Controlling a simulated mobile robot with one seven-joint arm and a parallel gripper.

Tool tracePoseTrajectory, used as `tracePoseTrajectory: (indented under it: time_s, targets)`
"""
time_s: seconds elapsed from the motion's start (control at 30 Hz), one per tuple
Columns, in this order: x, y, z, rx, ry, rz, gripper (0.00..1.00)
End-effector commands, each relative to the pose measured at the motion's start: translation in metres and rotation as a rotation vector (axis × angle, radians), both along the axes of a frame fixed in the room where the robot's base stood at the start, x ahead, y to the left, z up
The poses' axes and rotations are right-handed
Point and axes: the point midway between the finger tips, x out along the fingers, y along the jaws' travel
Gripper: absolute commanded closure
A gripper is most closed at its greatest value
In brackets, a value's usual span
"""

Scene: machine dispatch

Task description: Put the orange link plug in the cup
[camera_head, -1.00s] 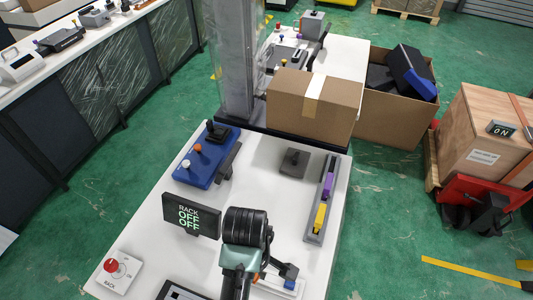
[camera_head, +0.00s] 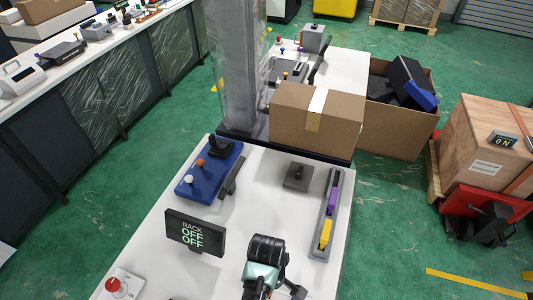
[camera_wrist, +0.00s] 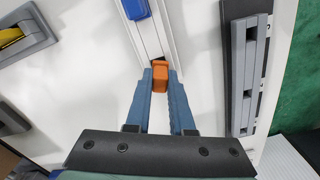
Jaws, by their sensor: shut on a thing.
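The orange link plug (camera_wrist: 160,76) is between the fingertips of my gripper (camera_wrist: 160,80) in the wrist view, and the fingers are shut on it. It sits at the near end of a pale channel (camera_wrist: 172,35); I cannot tell whether it touches the channel. A blue plug (camera_wrist: 136,9) lies farther up this channel. In the head view my arm covers this spot, and the orange plug does not show. I cannot make out a cup in either view.
A grey tray (camera_head: 319,251) holds a purple block (camera_head: 333,201) and a yellow block (camera_head: 325,234). The rack display (camera_head: 195,232) reads OFF OFF. A red button (camera_head: 113,285) is at the lower left. A cardboard box (camera_head: 285,110) stands at the table's back.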

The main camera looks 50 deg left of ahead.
Motion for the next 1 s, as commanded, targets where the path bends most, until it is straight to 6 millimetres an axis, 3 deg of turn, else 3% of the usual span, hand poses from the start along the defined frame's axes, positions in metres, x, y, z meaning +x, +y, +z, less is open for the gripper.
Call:
tracePoseTrajectory:
  time_s: [0.47, 0.5, 0.63, 1.0]
  targets:
    - [0.0004, 0.0001, -0.0109, 0.001, -0.002, 0.0, 1.0]
    - [0.0005, 0.0002, -0.0096, 0.001, -0.002, 0.0, 0.72]
    - [0.0003, 0.0001, -0.0095, 0.001, -0.002, 0.0, 0.49]
    - [0.0001, 0.0003, -0.0039, 0.001, -0.002, 0.001, 0.49]
